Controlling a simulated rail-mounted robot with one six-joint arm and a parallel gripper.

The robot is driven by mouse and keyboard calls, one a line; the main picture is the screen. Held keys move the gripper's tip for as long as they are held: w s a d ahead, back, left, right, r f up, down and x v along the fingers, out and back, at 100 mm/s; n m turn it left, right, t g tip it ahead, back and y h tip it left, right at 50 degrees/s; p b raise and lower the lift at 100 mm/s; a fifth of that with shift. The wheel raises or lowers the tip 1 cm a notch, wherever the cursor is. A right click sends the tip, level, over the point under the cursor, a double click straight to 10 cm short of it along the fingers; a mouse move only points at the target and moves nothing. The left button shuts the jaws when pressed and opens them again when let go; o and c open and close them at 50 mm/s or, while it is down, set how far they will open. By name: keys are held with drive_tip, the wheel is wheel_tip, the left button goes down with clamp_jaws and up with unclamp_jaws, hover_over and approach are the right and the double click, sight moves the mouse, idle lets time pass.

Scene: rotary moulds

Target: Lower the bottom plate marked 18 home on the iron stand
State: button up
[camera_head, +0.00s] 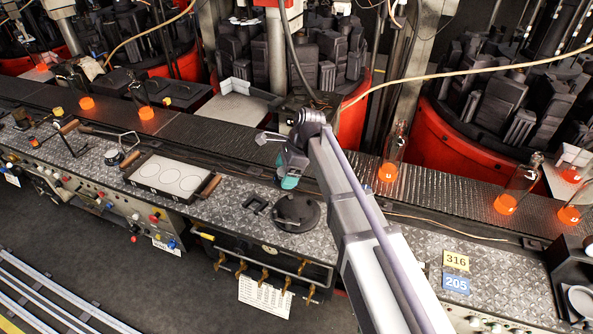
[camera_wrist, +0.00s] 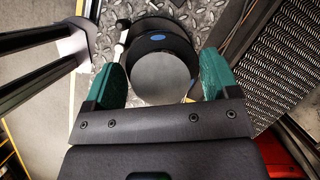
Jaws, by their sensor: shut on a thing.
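My gripper (camera_head: 288,183) hangs over the metal bench top in the head view, with a teal finger showing. In the wrist view its two green fingers (camera_wrist: 162,50) are shut on a round, smooth grey piece (camera_wrist: 163,80), which I take to be the bottom plate. No number 18 is legible on it. The dark round iron stand (camera_head: 297,213) is on the bench just below and slightly right of my gripper in the head view. In the wrist view a dark round shape with a blue oval mark (camera_wrist: 155,38) shows beyond the plate. I cannot tell whether plate and stand touch.
A white tray with three outlined circles (camera_head: 170,177) lies left of the stand. A conveyor (camera_head: 220,125) with glowing orange pieces runs behind. A small dark bracket (camera_head: 256,205) sits beside the stand.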

drive_tip(key=d, duration=0.1)
drive_tip(key=s+d, duration=0.2)
drive_tip(key=shift+r, duration=0.25)
wheel_tip(320, 180, down, 9)
drive_tip(key=b, duration=0.8)
drive_tip(key=shift+b, duration=0.4)
drive_tip(key=shift+f+b, duration=0.75)
idle(0.4)
drive_tip(key=o, duration=1)
drive_tip(key=shift+s, duration=0.1)
drive_tip(key=shift+a+r+p+v, duration=0.15)
drive_tip(key=shift+a+p+v, duration=0.25)
drive_tip(key=shift+p+v, duration=2.5)
drive_tip(key=shift+a+r+p+v, duration=0.15)
drive_tip(key=shift+a+p+v, duration=0.2)
drive_tip(key=shift+p+v, duration=2.55)
drive_tip(key=shift+a+r+p+v, duration=0.15)
drive_tip(key=shift+a+p+v, duration=0.25)
drive_tip(key=shift+p+v, duration=2.45)
